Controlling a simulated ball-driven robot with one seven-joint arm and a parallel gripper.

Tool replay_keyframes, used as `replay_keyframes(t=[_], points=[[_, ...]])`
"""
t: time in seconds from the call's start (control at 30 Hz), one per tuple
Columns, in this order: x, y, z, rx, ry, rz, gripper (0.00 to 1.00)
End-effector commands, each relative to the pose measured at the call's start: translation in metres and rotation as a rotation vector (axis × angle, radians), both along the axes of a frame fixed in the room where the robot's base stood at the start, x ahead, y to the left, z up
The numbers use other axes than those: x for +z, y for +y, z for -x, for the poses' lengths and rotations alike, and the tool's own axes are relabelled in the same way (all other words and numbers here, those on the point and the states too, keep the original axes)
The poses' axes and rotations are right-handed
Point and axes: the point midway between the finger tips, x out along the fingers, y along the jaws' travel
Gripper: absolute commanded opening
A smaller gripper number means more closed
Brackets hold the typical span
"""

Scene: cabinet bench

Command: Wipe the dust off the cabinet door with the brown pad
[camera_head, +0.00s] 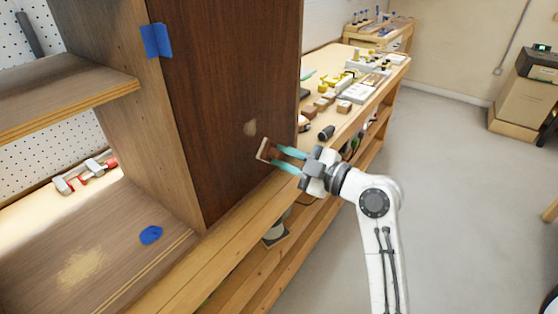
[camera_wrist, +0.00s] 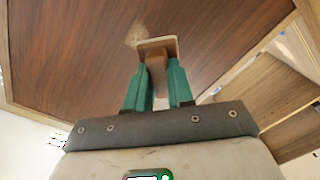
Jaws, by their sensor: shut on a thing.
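The dark brown cabinet door (camera_head: 225,95) stands open, with a small pale dust patch (camera_head: 250,128) on its lower right part. My gripper (camera_head: 276,158) is shut on the brown pad (camera_head: 263,150), just below and right of the patch. In the wrist view, the green fingers (camera_wrist: 157,88) hold the pad (camera_wrist: 158,45) by its grip block. The pad's far edge is right by the dust patch (camera_wrist: 136,33) on the door (camera_wrist: 75,50). I cannot tell whether the pad touches the door. A second dusty patch (camera_head: 80,268) lies on the cabinet floor.
A blue lump (camera_head: 151,235) lies on the cabinet floor and blue tape (camera_head: 156,41) sits at the hinge. The bench behind (camera_head: 350,95) holds tools and blocks.

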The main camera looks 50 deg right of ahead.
Motion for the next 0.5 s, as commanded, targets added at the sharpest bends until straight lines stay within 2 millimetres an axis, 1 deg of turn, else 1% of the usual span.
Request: replay_keyframes(t=[0.07,0.17,0.27,0.5], points=[[0.004,-0.006,0.006,-0.018,-0.021,-0.001,0.0],[0.008,-0.007,0.004,-0.022,-0.029,-0.003,0.0],[0.01,-0.006,-0.003,-0.02,-0.028,-0.005,0.0],[0.01,-0.005,-0.028,-0.019,-0.026,-0.005,0.0]])
